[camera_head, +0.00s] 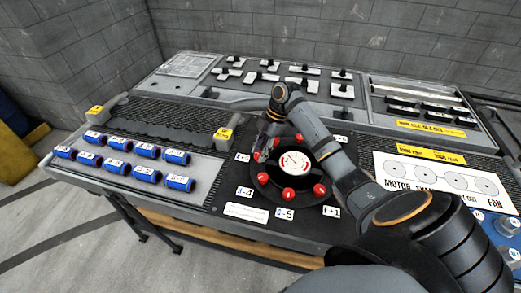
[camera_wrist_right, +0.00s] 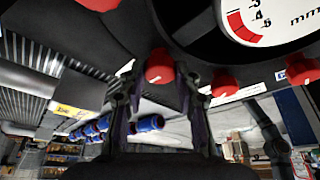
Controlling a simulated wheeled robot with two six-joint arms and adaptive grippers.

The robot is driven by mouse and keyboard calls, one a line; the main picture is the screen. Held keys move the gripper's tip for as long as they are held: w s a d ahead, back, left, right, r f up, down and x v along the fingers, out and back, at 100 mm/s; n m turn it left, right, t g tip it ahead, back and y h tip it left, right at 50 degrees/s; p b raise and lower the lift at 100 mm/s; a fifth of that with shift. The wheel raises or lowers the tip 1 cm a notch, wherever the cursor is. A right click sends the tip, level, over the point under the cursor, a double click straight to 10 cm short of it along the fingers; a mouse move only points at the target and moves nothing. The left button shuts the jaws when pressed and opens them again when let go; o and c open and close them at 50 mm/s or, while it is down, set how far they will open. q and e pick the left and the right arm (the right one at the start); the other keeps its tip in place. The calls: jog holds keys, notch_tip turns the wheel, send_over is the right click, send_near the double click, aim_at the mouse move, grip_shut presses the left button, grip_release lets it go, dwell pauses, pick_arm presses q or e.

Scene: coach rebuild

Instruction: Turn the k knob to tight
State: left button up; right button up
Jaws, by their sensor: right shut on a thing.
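A black round dial plate (camera_head: 268,190) with a white-faced gauge (camera_head: 293,162) at its centre lies on the console, with several red knobs around its rim. My right gripper (camera_head: 264,150) reaches down onto the upper-left rim of the dial. In the right wrist view its two fingers (camera_wrist_right: 160,85) stand on either side of a red knob (camera_wrist_right: 160,68) and are shut on it. A small white label (camera_head: 243,157) lies beside this knob; its letter is too small to read surely. Other red knobs (camera_head: 263,178) sit free on the rim. My left gripper is not in view.
Several blue cylinders (camera_head: 144,150) lie in rows on the left panel. Switch panels (camera_head: 270,78) stand behind. A white sheet with printed circles (camera_head: 440,182) lies at the right. My right arm covers part of the console right of the dial.

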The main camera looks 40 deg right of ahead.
jog(key=m+p, duration=0.2)
jog(key=p, duration=0.1)
jog(key=m+t+p, duration=0.1)
jog(key=m+p, duration=0.1)
jog(key=p, duration=0.1)
jog(key=m+t+h+p, duration=0.1)
jog(key=p, duration=0.2)
jog(key=shift+s+r+m, duration=0.2)
jog(key=shift+r+m, duration=0.2)
jog(key=m+h+p, duration=0.1)
jog(key=m+p, duration=0.2)
jog(key=m+t+h+p, duration=0.1)
jog(key=m+p, duration=0.2)
jog(key=p, duration=0.1)
jog(key=m+t+p, duration=0.1)
jog(key=m+p, duration=0.2)
jog(key=p, duration=0.1)
jog(key=shift+s+a+f+h, duration=0.1)
jog(key=shift+a+h, duration=0.2)
jog(key=shift+h, duration=0.1)
jog(key=shift+f+m+h+p, duration=0.2)
jog(key=shift+m+h+p, duration=0.4)
jog(key=shift+m+p, duration=0.85)
jog(key=o, duration=1.1)
jog(key=shift+f, duration=0.1)
jog(key=v, duration=1.2)
